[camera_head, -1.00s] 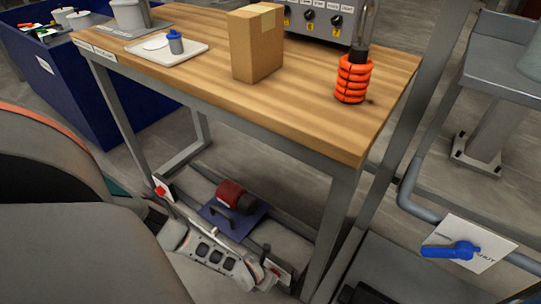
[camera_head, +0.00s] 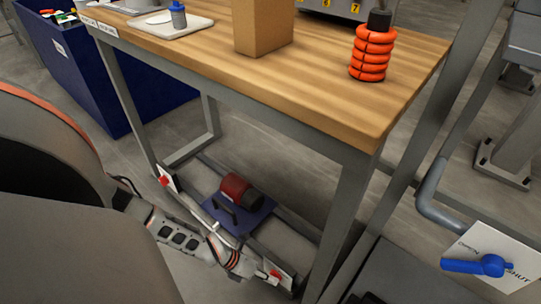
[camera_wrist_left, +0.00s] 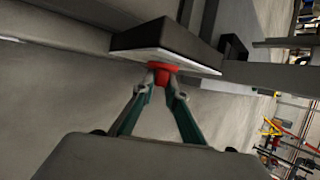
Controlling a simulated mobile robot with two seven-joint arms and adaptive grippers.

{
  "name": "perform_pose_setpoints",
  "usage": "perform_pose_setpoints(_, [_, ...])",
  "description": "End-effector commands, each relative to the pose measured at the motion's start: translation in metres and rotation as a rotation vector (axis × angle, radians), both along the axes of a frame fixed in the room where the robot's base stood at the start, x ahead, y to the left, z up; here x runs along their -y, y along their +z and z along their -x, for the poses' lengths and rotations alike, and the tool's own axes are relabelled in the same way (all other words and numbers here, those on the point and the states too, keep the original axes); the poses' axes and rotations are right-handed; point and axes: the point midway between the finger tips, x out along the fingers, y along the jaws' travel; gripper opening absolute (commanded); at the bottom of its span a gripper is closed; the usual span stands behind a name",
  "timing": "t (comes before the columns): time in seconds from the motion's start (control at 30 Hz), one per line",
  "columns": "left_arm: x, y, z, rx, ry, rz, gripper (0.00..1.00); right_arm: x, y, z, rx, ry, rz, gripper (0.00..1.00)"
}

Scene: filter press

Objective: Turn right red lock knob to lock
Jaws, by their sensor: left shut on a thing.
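The right red lock knob (camera_head: 276,275) sits on a white plate (camera_head: 287,279) at the lower frame rail under the workbench. In the left wrist view the red knob (camera_wrist_left: 163,66) is between the fingertips of my left gripper (camera_wrist_left: 163,80), which is shut on it. The plate (camera_wrist_left: 165,58) is just behind the knob, with a dark block above it. In the head view my left gripper (camera_head: 264,273) reaches the knob from the left, and its fingers are small and partly unclear. The left red lock knob (camera_head: 164,181) is on another white plate. My right gripper is out of view.
A red cylinder on a blue plate (camera_head: 236,214) sits between the lock plates. The wooden bench (camera_head: 320,90) overhangs them, with a leg (camera_head: 340,215) just right of the knob. A blue valve handle (camera_head: 478,264) is at far right, a blue bin (camera_head: 130,90) at left.

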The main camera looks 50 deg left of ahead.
Motion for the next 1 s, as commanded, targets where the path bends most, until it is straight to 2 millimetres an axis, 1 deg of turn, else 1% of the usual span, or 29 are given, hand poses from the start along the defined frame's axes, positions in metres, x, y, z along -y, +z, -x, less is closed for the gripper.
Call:
perform_pose_setpoints(0.03, [0.0,-0.002,0.002,-0.004,0.002,0.002,0.0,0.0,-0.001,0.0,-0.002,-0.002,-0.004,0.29])
perform_pose_setpoints(0.37, [0.001,-0.001,0.001,-0.003,0.002,0.003,0.0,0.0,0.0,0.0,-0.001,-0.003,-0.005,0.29])
perform_pose_setpoints(0.4, [0.001,-0.001,0.001,-0.003,0.002,0.003,0.2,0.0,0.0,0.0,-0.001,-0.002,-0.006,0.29])
perform_pose_setpoints(0.43, [0.001,-0.001,0.001,-0.003,0.002,0.003,0.28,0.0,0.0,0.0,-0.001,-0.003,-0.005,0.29])
perform_pose_setpoints(0.47, [0.001,-0.001,0.001,-0.002,0.001,0.004,0.29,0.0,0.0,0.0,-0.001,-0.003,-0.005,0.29])
perform_pose_setpoints(0.83, [-0.001,0.001,0.002,-0.001,0.0,0.003,0.29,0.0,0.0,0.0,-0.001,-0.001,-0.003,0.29])
perform_pose_setpoints(1.0, [-0.009,0.012,0.011,-0.002,0.001,0.003,0.29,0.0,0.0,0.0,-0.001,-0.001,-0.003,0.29])
